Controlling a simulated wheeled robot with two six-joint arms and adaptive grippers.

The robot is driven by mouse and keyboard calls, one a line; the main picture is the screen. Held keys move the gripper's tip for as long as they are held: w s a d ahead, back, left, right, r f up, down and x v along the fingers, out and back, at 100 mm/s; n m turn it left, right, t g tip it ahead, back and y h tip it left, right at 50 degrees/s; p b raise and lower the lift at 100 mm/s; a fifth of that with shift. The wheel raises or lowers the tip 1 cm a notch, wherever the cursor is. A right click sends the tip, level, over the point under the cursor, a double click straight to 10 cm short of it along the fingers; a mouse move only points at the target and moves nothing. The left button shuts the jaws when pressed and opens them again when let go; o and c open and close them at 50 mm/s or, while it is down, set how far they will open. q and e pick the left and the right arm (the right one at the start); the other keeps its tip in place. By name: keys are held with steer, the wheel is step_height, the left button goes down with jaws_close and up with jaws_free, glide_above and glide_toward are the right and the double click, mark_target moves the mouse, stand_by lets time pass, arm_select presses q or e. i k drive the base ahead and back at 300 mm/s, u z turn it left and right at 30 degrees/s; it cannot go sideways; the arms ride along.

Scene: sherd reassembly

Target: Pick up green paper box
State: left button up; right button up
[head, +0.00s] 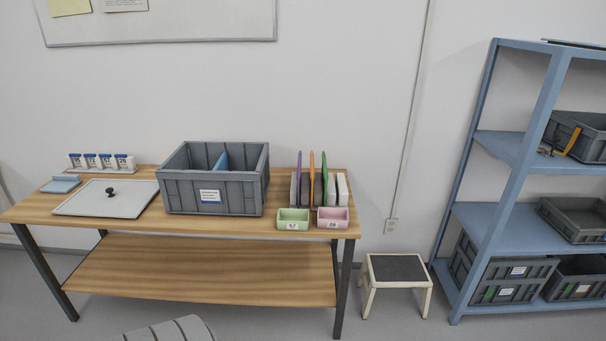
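The two boxes stand side by side, close together. Neither of my grippers shows in the head view.
A large grey crate (180,195) stands left of the green box. Behind the boxes is a rack with upright purple, orange and green dividers (324,178). A grey lid with a black knob (90,200) lies at left. A step stool (397,268) and blue shelf (510,155) stand right.

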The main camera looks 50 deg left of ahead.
mark_target(293, 218)
steer(key=u, duration=0.15)
steer(key=i, duration=1.7)
steer(key=u, duration=0.85)
steer(key=i, duration=0.95)
steer(key=u, duration=0.9)
